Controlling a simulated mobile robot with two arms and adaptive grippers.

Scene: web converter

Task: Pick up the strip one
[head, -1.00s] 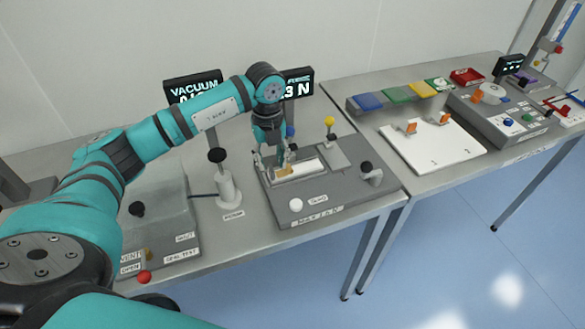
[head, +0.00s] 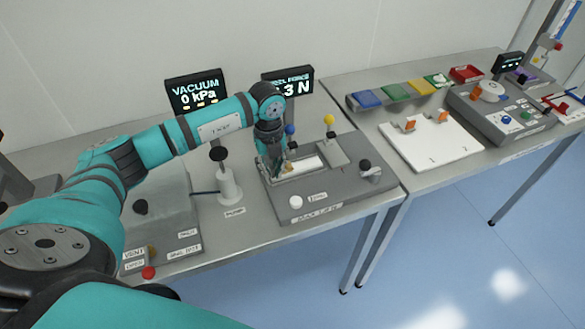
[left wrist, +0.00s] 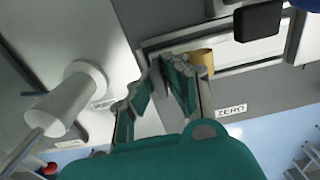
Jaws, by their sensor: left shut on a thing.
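My left gripper (head: 273,172) is low over the left part of the grey peel tester (head: 330,195). In the left wrist view its fingers (left wrist: 160,88) are closed on a thin grey piece, which looks like the strip; the fingers hide most of it. A tan curled piece (left wrist: 200,58) stands beside the right finger, and it also shows in the head view (head: 289,167). A pale flat plate (left wrist: 235,50) lies in the tester's recess beyond it. I cannot read any strip number. My right gripper is not in view.
A white pump (head: 228,187) stands left of the tester; a black-knobbed box (head: 165,220) is farther left. Displays (head: 195,92) stand behind. A white board (head: 435,140) lies on the right table.

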